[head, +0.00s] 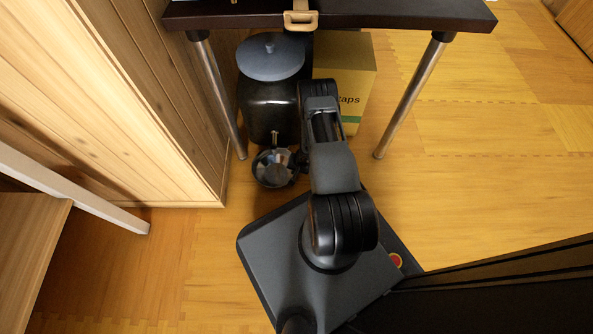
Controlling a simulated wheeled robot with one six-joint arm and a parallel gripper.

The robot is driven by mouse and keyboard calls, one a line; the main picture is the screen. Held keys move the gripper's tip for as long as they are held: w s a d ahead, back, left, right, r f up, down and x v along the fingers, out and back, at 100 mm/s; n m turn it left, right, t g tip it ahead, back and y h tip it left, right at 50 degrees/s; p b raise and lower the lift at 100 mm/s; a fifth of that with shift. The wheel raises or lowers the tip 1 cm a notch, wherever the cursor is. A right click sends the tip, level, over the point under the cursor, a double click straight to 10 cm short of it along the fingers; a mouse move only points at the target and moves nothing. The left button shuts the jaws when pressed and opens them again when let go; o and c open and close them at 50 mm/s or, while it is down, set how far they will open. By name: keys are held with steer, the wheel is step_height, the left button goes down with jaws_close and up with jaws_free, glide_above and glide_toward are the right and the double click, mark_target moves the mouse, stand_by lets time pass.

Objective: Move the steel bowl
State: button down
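The steel bowl (272,170) is a small shiny round bowl on the wooden floor, just in front of a dark tapped jar (268,105) and below its small tap (274,138). The jar has a grey round lid. My arm reaches forward from my base, and its end comes down close to the bowl's right side. The dark end that seems to be my gripper (300,158) is mostly hidden by my own arm. I cannot tell whether it touches the bowl or whether its fingers are open.
A dark table (400,12) on metal legs stands over the jar and a cardboard box (355,65). One leg (218,95) is close left of the jar, another (410,95) right of the box. A wooden panel wall (150,100) is at left. Floor (480,190) at right is clear.

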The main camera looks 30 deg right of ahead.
steer(key=c, duration=1.8)
jaws_free()
steer(key=o, duration=0.5)
steer(key=shift+o, duration=0.2)
steer(key=p+v, duration=0.6)
steer(key=v, duration=0.7)
steer(key=shift+r, duration=0.4)
steer(key=shift+d, duration=0.1)
